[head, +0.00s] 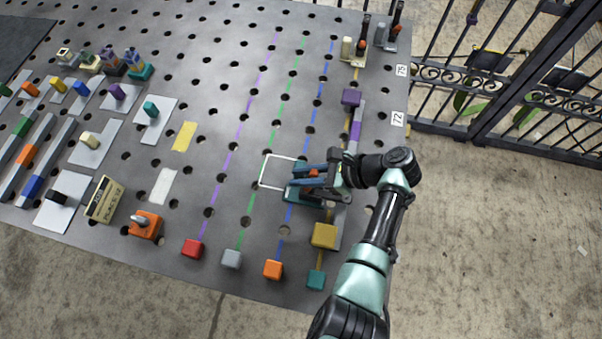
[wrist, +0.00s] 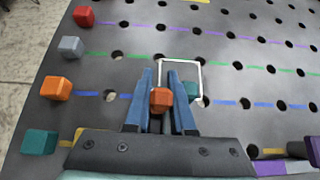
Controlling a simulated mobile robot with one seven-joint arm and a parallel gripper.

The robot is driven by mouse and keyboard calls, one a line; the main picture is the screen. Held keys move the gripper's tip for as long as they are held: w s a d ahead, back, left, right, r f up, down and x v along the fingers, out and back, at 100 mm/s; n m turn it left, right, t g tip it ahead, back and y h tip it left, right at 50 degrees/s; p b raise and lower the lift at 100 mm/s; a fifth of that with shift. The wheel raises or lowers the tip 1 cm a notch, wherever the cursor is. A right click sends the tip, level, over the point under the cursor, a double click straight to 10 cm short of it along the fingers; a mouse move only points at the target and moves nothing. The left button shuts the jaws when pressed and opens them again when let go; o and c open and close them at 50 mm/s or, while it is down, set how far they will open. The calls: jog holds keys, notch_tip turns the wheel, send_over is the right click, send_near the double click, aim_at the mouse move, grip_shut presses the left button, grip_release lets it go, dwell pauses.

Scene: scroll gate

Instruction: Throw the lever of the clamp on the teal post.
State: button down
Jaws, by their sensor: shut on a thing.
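A clamp with a teal base (head: 301,196) sits on the grey perforated table beside a white square outline. My gripper (head: 311,175) is over it, with its blue fingers pointing left. In the wrist view, an orange-red knob (wrist: 160,99) lies between the two fingers (wrist: 162,102), and they are shut on it. A teal part (wrist: 191,90) shows beside the right finger. The rest of the clamp and its lever is hidden by my gripper, so I cannot tell the lever's angle.
A yellow block (head: 324,236) and a purple block (head: 351,97) stand on a rail near my arm. Two other clamps with cream (head: 347,48) and grey posts (head: 381,33) stand at the back right. Red (head: 193,248), grey, orange and teal cubes line the front edge.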

jog(key=c, duration=0.8)
grip_release()
jog(key=shift+o, duration=0.2)
jog(key=b+v, duration=0.1)
jog(key=v, duration=1.2)
